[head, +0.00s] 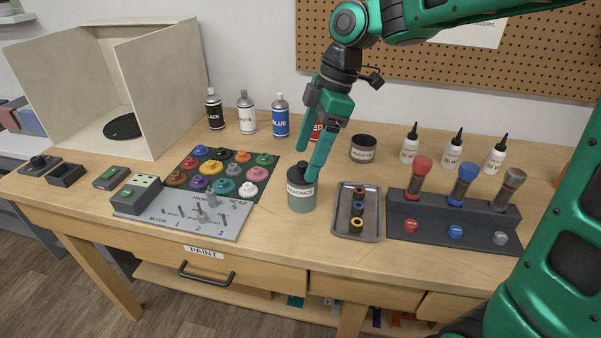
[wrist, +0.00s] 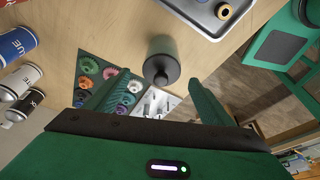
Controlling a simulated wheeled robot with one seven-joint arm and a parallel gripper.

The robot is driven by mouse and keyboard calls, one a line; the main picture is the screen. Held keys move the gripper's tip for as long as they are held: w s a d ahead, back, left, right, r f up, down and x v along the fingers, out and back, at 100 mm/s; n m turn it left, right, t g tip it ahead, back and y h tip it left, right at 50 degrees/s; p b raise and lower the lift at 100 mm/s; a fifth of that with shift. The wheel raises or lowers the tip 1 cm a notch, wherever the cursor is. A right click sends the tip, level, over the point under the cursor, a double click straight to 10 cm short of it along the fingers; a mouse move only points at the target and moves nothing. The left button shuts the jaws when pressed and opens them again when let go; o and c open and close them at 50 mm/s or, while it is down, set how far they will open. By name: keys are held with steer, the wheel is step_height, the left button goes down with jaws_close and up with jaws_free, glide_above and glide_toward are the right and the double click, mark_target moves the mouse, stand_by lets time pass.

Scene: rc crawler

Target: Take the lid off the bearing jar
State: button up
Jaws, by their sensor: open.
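The bearing jar (head: 301,197) stands upright near the table's front edge, with a label on its front. My gripper (head: 308,163) is open and empty, reaching down at the lid. I cannot tell whether a finger touches the lid.
A metal tray (head: 371,233) with small rings stands right of the jar. A grey fixture board (head: 150,218) and a mat of coloured gears (head: 213,188) lie left. Paint bottles (head: 280,116) and a dark jar (head: 363,149) stand behind. A dark rack (head: 450,228) is far right.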

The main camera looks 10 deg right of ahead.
steer(key=shift+x, duration=1.25)
steer(key=c, duration=1.1)
steer(key=shift+r, duration=0.15)
